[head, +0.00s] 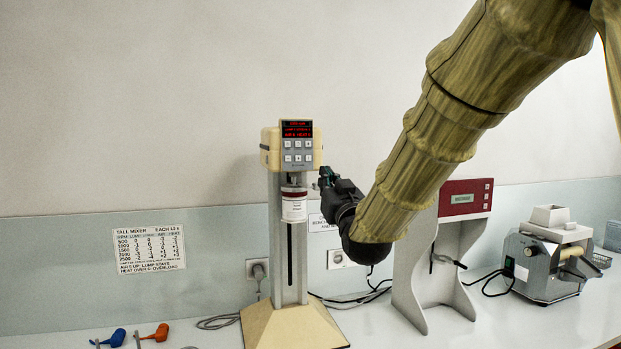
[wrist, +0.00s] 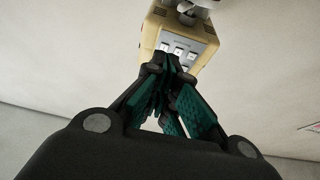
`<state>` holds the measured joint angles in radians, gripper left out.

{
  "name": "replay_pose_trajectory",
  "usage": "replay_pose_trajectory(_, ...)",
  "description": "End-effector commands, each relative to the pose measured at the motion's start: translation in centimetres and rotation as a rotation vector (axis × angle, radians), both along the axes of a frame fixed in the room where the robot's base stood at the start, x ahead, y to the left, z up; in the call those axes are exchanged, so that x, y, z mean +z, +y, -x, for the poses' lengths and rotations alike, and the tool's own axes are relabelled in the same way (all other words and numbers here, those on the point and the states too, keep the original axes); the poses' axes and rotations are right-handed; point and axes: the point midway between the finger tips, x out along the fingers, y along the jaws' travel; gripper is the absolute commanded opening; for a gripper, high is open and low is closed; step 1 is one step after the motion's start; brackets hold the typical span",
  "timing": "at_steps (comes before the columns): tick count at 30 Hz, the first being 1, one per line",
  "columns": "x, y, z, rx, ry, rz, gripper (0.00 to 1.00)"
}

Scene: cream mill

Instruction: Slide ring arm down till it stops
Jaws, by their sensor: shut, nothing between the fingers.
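The tall mixer (head: 270,230) stands on a wide tan base, with a cream head (head: 269,150) carrying a red-lit display and grey buttons. A white labelled cup (head: 293,208) with a dark red band sits under the head, in front of the slotted column. The ring arm is not clearly distinguishable around the cup. My gripper (head: 325,178) is shut and empty, just right of the mixer head's lower edge and above the cup's right side. In the wrist view my gripper (wrist: 168,68) points at the mixer head's button panel (wrist: 182,48); contact cannot be told.
A grey stand with a red display box (head: 465,198) is right of the mixer, and a grey machine (head: 545,262) is farther right. Cables lie on the white bench (head: 410,335). Blue (head: 112,338) and orange (head: 155,332) tools lie at left. A printed sign (head: 149,249) is on the wall.

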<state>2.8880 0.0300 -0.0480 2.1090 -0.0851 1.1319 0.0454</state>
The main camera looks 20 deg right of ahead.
Motion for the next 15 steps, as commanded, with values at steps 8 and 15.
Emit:
replay_pose_trajectory(8, 1.4, 1.3, -3.5, 0.015, 0.000, 0.001, 0.00)
replay_pose_trajectory(15, 2.6, 1.6, -7.1, 0.016, 0.001, 0.000, 0.00)
